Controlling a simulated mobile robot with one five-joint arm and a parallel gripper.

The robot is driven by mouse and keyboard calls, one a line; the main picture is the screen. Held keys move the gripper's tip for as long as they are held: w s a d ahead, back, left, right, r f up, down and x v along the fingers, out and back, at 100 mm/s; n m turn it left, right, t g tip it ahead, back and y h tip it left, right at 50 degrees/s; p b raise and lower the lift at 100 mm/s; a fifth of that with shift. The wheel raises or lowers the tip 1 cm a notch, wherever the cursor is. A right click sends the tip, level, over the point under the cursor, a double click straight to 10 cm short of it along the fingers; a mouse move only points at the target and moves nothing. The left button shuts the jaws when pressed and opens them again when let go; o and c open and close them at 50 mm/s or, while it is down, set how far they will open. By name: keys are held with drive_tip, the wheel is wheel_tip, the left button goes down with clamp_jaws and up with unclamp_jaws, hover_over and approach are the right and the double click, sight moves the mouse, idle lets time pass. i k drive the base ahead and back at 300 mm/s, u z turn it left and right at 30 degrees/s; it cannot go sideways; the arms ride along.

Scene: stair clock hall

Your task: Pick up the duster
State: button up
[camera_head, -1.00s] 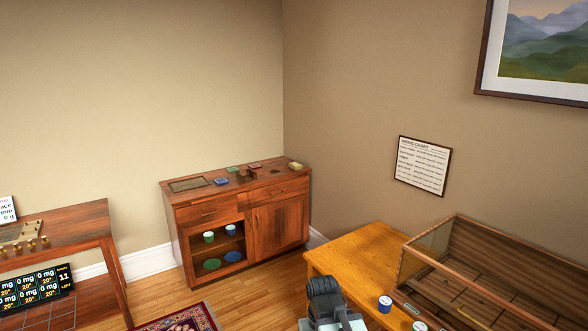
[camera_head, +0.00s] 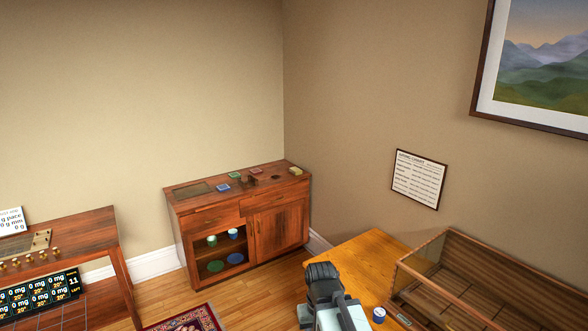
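I cannot make out a duster anywhere in this view. My arm, dark grey and light grey, reaches up from the bottom edge, with my gripper (camera_head: 321,273) at its far end. It shows in front of the left part of the yellow-brown wooden table (camera_head: 372,252). The fingers are too small and dark to tell whether they are open or shut, or whether they hold anything.
A wooden cabinet (camera_head: 279,197) stands in the corner, with small coloured items on top and cups and plates inside. The table bears a glass-sided case (camera_head: 447,262) and a blue-and-white jar (camera_head: 379,315). A shelf unit (camera_head: 70,226) stands left. Bare floor (camera_head: 155,293) and a rug (camera_head: 190,320) lie between.

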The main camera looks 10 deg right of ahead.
sight(295, 170)
drive_tip(key=u, duration=0.25)
drive_tip(key=i, duration=5.15)
drive_tip(key=u, duration=0.6)
